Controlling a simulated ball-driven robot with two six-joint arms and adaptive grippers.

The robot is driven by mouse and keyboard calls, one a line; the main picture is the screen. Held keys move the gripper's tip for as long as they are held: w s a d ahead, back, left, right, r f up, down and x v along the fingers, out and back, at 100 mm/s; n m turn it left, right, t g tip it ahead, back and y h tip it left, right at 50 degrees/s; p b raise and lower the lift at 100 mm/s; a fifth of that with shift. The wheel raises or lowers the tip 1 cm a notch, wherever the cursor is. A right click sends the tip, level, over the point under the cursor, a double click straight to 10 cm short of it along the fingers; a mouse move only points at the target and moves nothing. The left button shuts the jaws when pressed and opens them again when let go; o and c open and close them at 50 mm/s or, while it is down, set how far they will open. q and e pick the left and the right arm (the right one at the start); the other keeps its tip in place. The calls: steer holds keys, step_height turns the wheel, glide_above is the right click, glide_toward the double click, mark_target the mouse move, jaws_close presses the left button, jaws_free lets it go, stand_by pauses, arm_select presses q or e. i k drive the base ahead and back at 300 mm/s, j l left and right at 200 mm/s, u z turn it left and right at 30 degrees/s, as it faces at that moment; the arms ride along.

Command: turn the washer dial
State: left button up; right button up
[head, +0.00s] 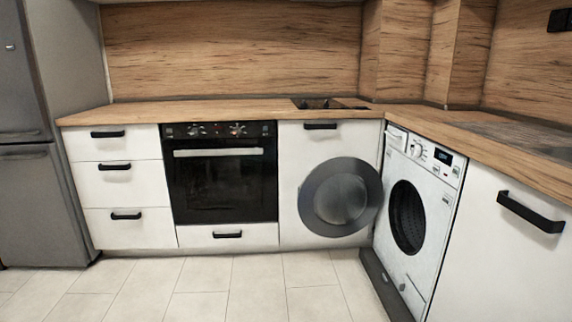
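The washer (432,205) stands at the right, white, under the wooden worktop, facing left. Its dial (415,150) is a small pale round knob on the upper front panel, left of a dark display (443,157). The dial's angle is too small to tell. The washer's round grey door (340,197) is swung open to the left, in front of the white cabinet. The drum opening (408,217) shows dark. Neither of my grippers is in view.
A black oven (221,172) is built in at the centre left, beside white drawers (122,186). A grey fridge (40,130) stands at the far left. A black-handled cabinet (512,240) is at the right. The tiled floor (220,285) is clear.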

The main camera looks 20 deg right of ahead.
mark_target(416, 149)
steer(key=i+j+u, duration=0.2)
steer(key=i, duration=1.6)
steer(key=i+l+z, duration=0.15)
steer(key=i+z, duration=0.15)
steer(key=z, duration=0.15)
steer(key=i+z, duration=0.6)
steer(key=z, duration=0.25)
steer(key=i+j+z, duration=0.15)
steer(key=i+z, duration=0.25)
steer(key=k, duration=0.1)
